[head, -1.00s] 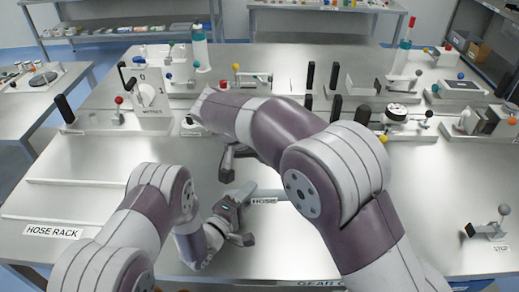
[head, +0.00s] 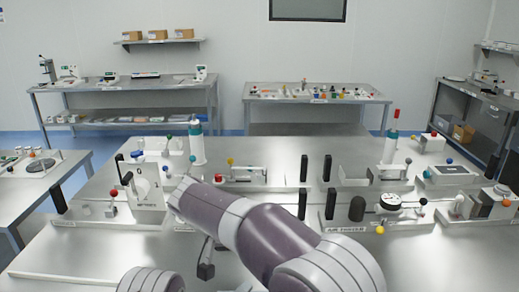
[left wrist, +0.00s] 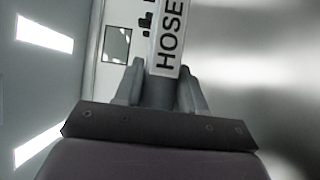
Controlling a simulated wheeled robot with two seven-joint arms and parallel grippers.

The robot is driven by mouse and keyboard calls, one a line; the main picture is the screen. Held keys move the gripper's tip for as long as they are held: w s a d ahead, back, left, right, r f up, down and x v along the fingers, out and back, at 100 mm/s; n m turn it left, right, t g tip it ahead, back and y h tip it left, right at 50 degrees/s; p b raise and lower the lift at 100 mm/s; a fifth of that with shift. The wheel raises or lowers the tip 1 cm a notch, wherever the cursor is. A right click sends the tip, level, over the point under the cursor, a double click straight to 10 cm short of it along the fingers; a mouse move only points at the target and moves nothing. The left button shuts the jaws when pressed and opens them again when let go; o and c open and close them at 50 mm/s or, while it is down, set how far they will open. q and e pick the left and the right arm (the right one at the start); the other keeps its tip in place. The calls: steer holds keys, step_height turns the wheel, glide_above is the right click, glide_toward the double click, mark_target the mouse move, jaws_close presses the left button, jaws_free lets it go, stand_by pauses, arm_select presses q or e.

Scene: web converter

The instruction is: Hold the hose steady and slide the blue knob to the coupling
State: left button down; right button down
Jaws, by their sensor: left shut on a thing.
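In the head view my left gripper is out of frame below. My right gripper (head: 206,262) is mostly hidden behind my right arm; one dark finger shows low over the table. I cannot tell which is the task's knob. I cannot identify the coupling.
A white dial switch (head: 148,190) with 0 and 1 stands at left. A long fixture strip with black posts (head: 330,203) and a round black-and-white unit (head: 390,201) fills the right. Bare steel table (head: 440,265) lies at front right. My right arm crosses the middle.

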arm_select(q)
steer(key=shift+s+f, duration=0.15)
steer(key=shift+f, duration=0.2)
steer(key=c, duration=0.6)
jaws_free()
steer(key=shift+o, duration=0.2)
steer(key=shift+w+r, duration=0.15)
steer(key=shift+w, duration=0.05)
steer(key=v, duration=1.2)
steer(key=shift+r, duration=0.15)
